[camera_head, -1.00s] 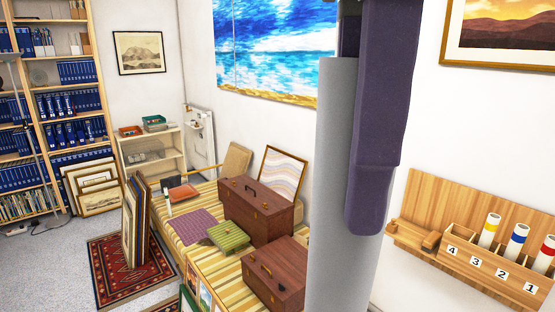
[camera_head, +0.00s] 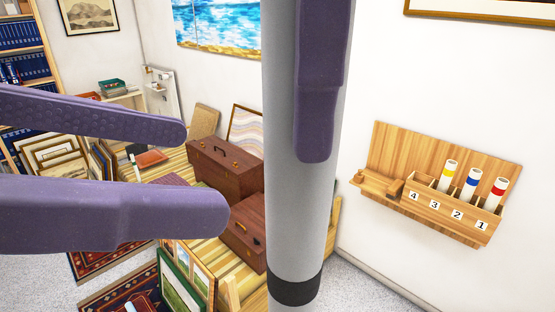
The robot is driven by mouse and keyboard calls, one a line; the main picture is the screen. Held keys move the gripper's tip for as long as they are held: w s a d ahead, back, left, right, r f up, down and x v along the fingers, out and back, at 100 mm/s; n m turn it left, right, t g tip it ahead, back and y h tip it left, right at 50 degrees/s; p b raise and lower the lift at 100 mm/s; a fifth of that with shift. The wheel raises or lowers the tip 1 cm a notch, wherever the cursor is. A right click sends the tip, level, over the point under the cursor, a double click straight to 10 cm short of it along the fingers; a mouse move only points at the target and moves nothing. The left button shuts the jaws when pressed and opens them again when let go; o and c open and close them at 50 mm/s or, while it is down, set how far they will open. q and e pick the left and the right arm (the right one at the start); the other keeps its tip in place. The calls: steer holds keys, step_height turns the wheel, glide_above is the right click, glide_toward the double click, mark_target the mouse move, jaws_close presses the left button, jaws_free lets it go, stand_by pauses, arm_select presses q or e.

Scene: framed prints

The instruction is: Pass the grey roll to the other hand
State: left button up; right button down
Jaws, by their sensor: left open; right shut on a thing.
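The grey roll (camera_head: 287,215) stands upright, close in front of the camera, with a black band near its lower part. My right gripper (camera_head: 318,100) comes down from the top and is shut on the roll. One purple finger lies across the front of the roll, and the other is hidden behind it. My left gripper (camera_head: 205,175) reaches in from the left, its two purple fingers spread apart. It is open and empty, its tips a little to the left of the roll and not touching it.
A wall-mounted wooden rack (camera_head: 450,205) with slots numbered 1 to 4 holds yellow-, blue- and red-banded rolls; slot 4 looks empty. Brown cases (camera_head: 225,165) stand on a striped bench behind the roll. Framed prints (camera_head: 185,275) lean below. White wall lies between roll and rack.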

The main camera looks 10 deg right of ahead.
mark_target(323, 177)
arm_select(q)
steer(key=x, duration=1.1)
steer(key=shift+w+d+f, duration=0.15)
steer(key=shift+d+f, duration=0.05)
steer(key=shift+d, duration=0.1)
steer(key=shift+w+a, duration=0.1)
steer(key=shift+w, duration=0.05)
jaws_close()
arm_select(e)
steer(key=shift+c, duration=1)
jaws_free()
steer(key=shift+r, duration=0.1)
